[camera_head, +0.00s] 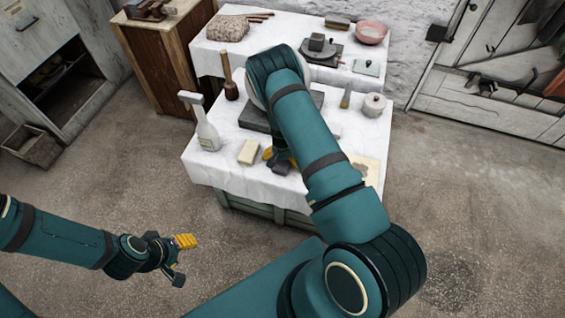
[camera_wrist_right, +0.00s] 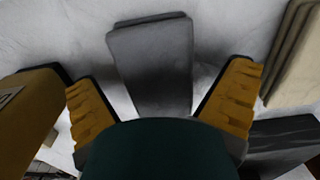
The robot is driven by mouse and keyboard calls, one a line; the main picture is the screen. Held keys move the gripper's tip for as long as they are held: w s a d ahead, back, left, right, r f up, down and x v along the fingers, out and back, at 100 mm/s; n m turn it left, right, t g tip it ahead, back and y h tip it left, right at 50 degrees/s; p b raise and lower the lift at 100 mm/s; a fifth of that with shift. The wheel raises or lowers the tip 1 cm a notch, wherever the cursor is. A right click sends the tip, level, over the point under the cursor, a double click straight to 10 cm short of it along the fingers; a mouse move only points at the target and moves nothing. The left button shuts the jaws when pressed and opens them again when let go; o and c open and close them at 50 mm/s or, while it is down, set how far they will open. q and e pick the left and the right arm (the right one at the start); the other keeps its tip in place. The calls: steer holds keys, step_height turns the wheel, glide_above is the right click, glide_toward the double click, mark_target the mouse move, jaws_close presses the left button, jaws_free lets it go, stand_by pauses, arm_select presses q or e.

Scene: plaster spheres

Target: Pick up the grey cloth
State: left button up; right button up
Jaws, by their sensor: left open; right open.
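A flat grey folded piece, which looks like the grey cloth (camera_wrist_right: 152,55), lies on the white tablecloth in the right wrist view. It sits between the spread yellow fingers of my right gripper (camera_wrist_right: 160,88), with gaps on both sides. A dark part of my gripper covers its near end. In the head view my right gripper (camera_head: 279,158) is low over the table's front part, and my arm and gripper largely hide the cloth. My left gripper (camera_head: 181,260) is open and empty above the floor, left of the table.
A cream block (camera_head: 249,152) lies just left of my right gripper. A dark slab (camera_head: 255,116) is behind it. A white-necked bottle (camera_head: 207,132), a wooden mallet (camera_head: 229,82) and a lidded pot (camera_head: 374,104) stand around. A brown box-like thing (camera_wrist_right: 28,115) is close by.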

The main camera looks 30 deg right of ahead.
steer(key=shift+c, duration=0.3)
steer(key=c, duration=1.2)
step_height(320, 180, up, 10)
steer(key=shift+r+p, duration=0.1)
steer(key=shift+p, duration=1.05)
steer(key=o, duration=0.5)
steer(key=shift+c, duration=0.2)
steer(key=c, duration=0.3)
steer(key=shift+a, duration=0.1)
steer(key=shift+c, duration=0.2)
